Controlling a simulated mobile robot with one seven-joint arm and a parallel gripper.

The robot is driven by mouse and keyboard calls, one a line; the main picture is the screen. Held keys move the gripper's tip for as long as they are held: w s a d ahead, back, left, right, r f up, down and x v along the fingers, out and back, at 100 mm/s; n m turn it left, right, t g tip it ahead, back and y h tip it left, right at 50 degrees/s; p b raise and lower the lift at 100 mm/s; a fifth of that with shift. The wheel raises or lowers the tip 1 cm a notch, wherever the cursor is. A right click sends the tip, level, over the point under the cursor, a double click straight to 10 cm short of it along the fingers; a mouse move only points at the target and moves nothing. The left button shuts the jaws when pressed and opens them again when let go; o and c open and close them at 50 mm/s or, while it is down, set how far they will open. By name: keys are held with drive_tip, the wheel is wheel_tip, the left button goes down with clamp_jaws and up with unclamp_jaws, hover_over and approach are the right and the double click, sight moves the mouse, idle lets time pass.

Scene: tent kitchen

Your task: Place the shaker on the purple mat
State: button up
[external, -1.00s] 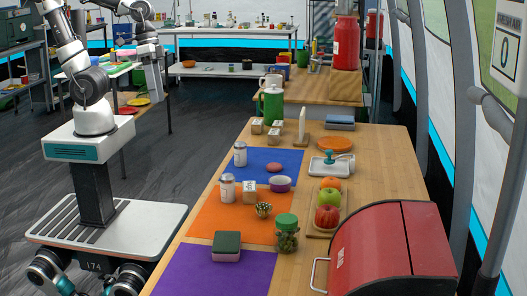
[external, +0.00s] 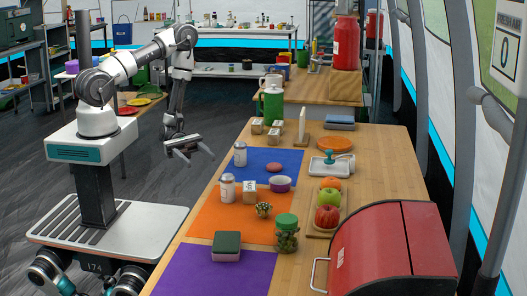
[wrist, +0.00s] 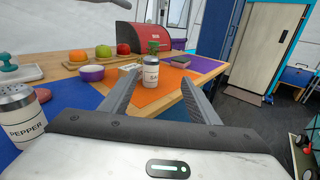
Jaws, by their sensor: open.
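One white shaker with a grey lid (external: 227,188) stands upright on the orange mat (external: 205,208). It also shows in the wrist view (wrist: 150,73), lined up between my fingers but farther off. A second shaker, labelled PEPPER (wrist: 20,117), stands on the blue mat (wrist: 70,101) at the left of the wrist view; it shows in the external view too (external: 240,155). The purple mat (external: 215,274) lies at the near end of the table and shows far off in the wrist view (wrist: 207,65). My gripper (external: 199,154) is open and empty, left of the table edge beside the blue mat.
A dark green block (external: 227,246) sits at the purple mat's far edge. A small box (external: 249,185), a succulent (external: 264,209) and a green-lidded jar (external: 287,232) stand near the orange mat. A red bread box (external: 385,250) is at the right. Most of the purple mat is clear.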

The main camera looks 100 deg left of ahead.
drive_tip(key=f+n+t, duration=0.1)
drive_tip(key=b, duration=0.1)
approach(228, 180)
drive_tip(key=shift+w+d+f+y, duration=0.2)
drive_tip(key=shift+w+d, duration=0.25)
drive_tip(key=shift+w, duration=0.15)
drive_tip(key=shift+w+d+f+y, duration=0.1)
drive_tip(key=shift+w+d+f, duration=0.15)
drive_tip(key=shift+w+d, duration=0.3)
drive_tip(key=shift+b+x, duration=0.65)
drive_tip(key=shift+x, duration=2.1)
drive_tip(key=shift+w+a+r, duration=0.1)
drive_tip(key=shift+w+a, duration=0.05)
drive_tip(key=shift+c, duration=0.5)
drive_tip(key=c, duration=1.2)
drive_tip(key=shift+r, duration=0.1)
